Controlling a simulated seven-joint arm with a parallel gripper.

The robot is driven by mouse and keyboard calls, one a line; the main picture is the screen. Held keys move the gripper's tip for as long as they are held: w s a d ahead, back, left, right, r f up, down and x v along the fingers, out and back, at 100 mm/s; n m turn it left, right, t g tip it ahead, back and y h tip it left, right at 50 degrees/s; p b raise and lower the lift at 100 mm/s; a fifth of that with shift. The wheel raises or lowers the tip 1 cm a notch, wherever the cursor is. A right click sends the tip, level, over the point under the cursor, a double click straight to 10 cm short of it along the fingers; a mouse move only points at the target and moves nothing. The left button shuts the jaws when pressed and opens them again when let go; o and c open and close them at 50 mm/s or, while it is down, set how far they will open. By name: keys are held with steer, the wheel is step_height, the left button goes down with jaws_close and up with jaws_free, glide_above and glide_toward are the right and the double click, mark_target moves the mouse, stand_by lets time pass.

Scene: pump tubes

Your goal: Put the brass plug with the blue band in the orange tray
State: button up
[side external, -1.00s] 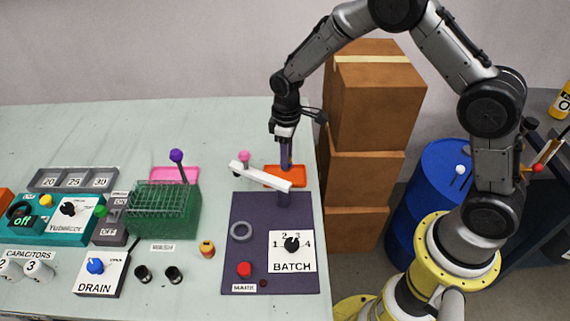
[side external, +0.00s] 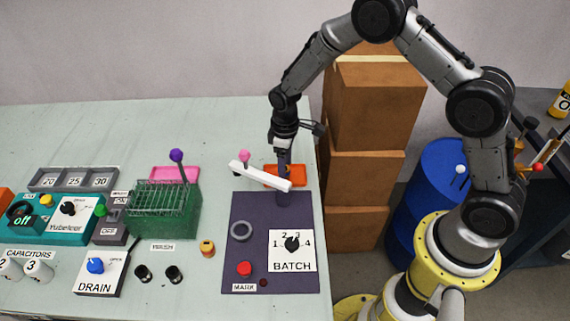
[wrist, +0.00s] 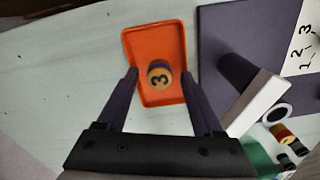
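The brass plug with the blue band (wrist: 160,75) is inside the orange tray (wrist: 144,40), its face marked 3 toward the wrist camera. The tray also shows in the side view (side external: 298,176), behind the white lever arm. My gripper (wrist: 160,74) is over the tray, with one finger on each side of the plug. The fingers are apart, with tray floor visible between each finger and the plug. In the side view my gripper (side external: 284,166) points down at the tray; its fingertips and the plug are hard to make out there.
A white lever (side external: 258,175) stands close in front of the tray on the dark BATCH panel (side external: 255,208). A green rack (side external: 178,215) and pink tray (side external: 165,174) are to the left. A red-and-yellow plug (side external: 207,248) stands near the panel. The table behind the tray is clear.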

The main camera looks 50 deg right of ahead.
steer(key=s+d+r+m+t, duration=0.1)
steer(key=s+r, duration=0.1)
steer(key=r, duration=0.8)
steer(key=s+r, duration=0.3)
steer(key=r, duration=0.7)
steer(key=s+d+r+m+t, duration=0.1)
steer(key=s+r, duration=0.3)
steer(key=s, duration=0.7)
steer(key=s+d+r+m+t, duration=0.1)
steer(key=s+r+m+t, duration=0.2)
steer(key=s, duration=0.9)
steer(key=shift+s+d+r+m+t, duration=0.3)
steer(key=shift+d+r+m, duration=0.1)
steer(key=shift+r+m, duration=0.1)
